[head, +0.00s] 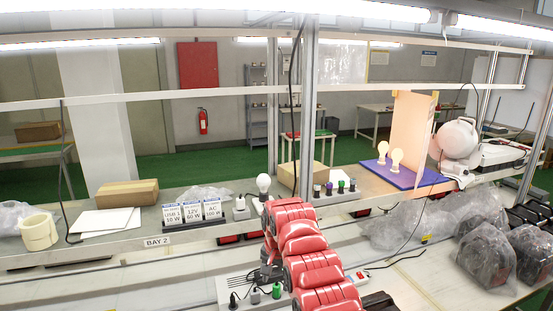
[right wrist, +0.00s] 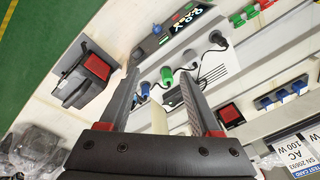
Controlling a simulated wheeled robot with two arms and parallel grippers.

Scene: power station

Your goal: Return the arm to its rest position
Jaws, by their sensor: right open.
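My right arm (head: 302,248), with red padded segments, reaches up from the bottom of the head view over the workbench and bends at its top. Its gripper is mostly hidden there; a dark part beside the arm may belong to it. In the right wrist view my right gripper (right wrist: 136,62) shows two dark fingers spread apart with nothing held between them. It is above a pale panel with plugs (right wrist: 192,72). My left gripper and left arm are in neither view.
A white bulb (head: 263,184) stands close to the arm's bend. Label cards (head: 193,212), a cardboard box (head: 127,193) and a metal upright (head: 308,100) are near. Power strips (head: 255,292) lie below. Bulbs stand on a blue mat (head: 405,179); bagged items (head: 485,252) lie right.

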